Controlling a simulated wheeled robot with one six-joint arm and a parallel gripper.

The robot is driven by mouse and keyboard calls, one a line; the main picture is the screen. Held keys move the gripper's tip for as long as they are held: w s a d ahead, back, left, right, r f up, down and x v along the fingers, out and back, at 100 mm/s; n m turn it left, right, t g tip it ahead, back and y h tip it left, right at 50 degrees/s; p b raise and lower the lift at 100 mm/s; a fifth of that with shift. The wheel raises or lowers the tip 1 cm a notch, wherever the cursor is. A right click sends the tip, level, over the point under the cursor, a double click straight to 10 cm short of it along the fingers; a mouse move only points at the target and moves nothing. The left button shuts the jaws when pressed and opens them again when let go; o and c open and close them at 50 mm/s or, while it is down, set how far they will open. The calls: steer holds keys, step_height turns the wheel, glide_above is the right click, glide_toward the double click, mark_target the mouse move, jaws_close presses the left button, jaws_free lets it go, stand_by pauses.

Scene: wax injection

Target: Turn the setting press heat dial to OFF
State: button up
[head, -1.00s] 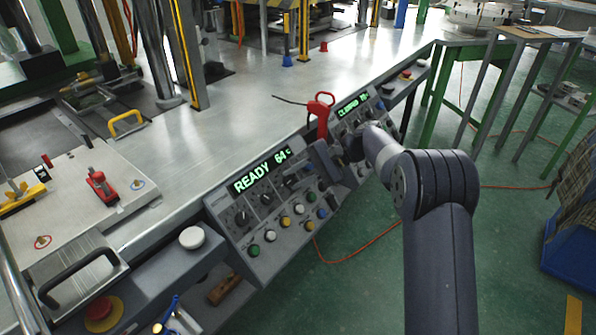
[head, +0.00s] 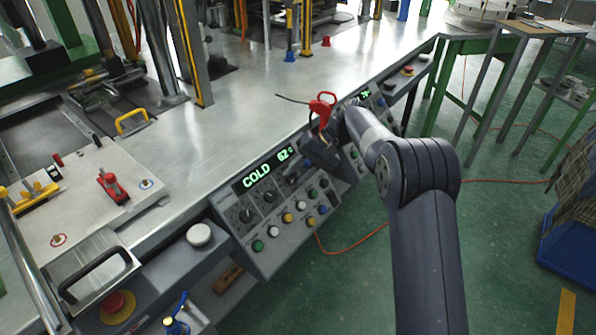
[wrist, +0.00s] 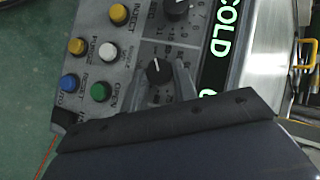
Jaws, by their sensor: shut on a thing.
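The near control panel (head: 243,225) is sloped, with a green display (head: 265,172) reading COLD 62. Its dials and coloured buttons sit below the display. My gripper (wrist: 164,80) is shut on a dark round dial (wrist: 158,70) with a white pointer line. One grey finger lies on each side of the dial. In the wrist view the display runs down the right, reading COLD. The dial's label and markings are too small or covered to read. In the head view my gripper largely hides that dial.
A red-handled tool (head: 322,106) stands at the bench edge just behind my gripper. A second panel display (head: 365,94) is partly hidden by my arm. Nearby buttons (wrist: 108,52) lie close to the fingers. A red emergency stop (head: 118,306) is at lower left.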

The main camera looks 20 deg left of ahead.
steer(key=shift+s+f, duration=0.1)
steer(key=o, duration=1)
steer(key=shift+c, duration=0.2)
steer(key=p+v, duration=0.1)
steer(key=v, duration=1)
steer(key=shift+p, duration=0.4)
steer(key=shift+a, duration=0.15)
